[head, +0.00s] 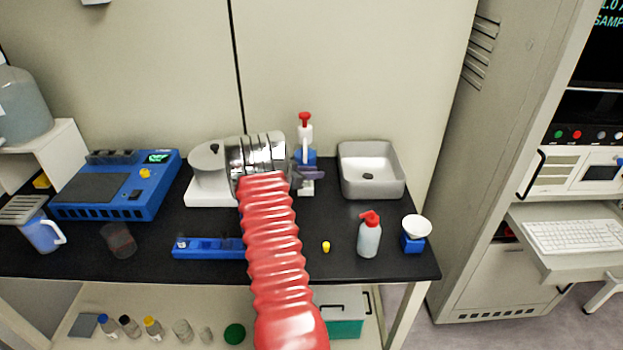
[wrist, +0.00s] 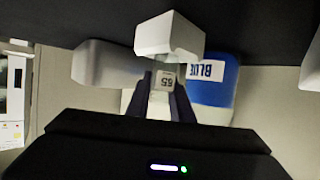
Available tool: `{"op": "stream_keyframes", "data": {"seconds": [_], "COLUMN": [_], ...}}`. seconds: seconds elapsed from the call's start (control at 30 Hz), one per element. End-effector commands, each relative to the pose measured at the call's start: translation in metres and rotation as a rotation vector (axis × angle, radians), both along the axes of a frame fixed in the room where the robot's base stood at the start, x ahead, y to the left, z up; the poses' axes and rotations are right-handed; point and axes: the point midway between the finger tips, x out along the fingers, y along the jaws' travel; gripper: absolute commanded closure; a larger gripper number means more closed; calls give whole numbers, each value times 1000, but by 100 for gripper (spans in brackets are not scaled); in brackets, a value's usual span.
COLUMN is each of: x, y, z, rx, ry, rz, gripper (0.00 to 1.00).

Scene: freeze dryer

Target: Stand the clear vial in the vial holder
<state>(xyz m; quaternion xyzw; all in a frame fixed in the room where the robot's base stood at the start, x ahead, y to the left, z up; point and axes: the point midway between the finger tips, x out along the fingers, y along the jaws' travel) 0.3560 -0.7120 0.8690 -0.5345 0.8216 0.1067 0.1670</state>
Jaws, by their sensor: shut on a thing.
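The blue block with holes in its top (head: 208,248), which looks like the vial holder, lies on the black bench. My red arm hides its right end. A small pale thing (head: 181,243) shows at its left end. My gripper (head: 311,173) is beyond the arm, beside the metal drum and in front of a white, blue and red upright piece (head: 305,145). In the wrist view its dark fingers (wrist: 162,103) are shut around a small pale thing marked 65 (wrist: 163,80). I cannot tell whether this is the clear vial.
A grey basin (head: 345,190), a red-topped bottle (head: 369,238), a funnel on a blue base (head: 416,230) and a yellow cap (head: 326,246) stand to the right. A blue instrument (head: 140,207) and a dark-tinted cup (head: 118,241) are left. A blue piece marked BLUE (wrist: 215,80) is close beside my fingers.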

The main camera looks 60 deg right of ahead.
Motion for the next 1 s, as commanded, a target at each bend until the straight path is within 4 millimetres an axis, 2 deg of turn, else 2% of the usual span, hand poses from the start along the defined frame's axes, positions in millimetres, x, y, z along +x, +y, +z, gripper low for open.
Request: {"op": "stream_keyframes", "data": {"seconds": [0.1,0.37,0.4,0.6,1.0], "x": [-1,-1,-1,-1,2], "y": [0,0,0,0,4], "z": [-12,-14,-14,-14,-11], "rx": [1,0,0,0,-1], "ry": [0,0,0,0,-1], "rz": [-1,-1,-1,-1,1], "gripper": [100,100,77,63,61]}}
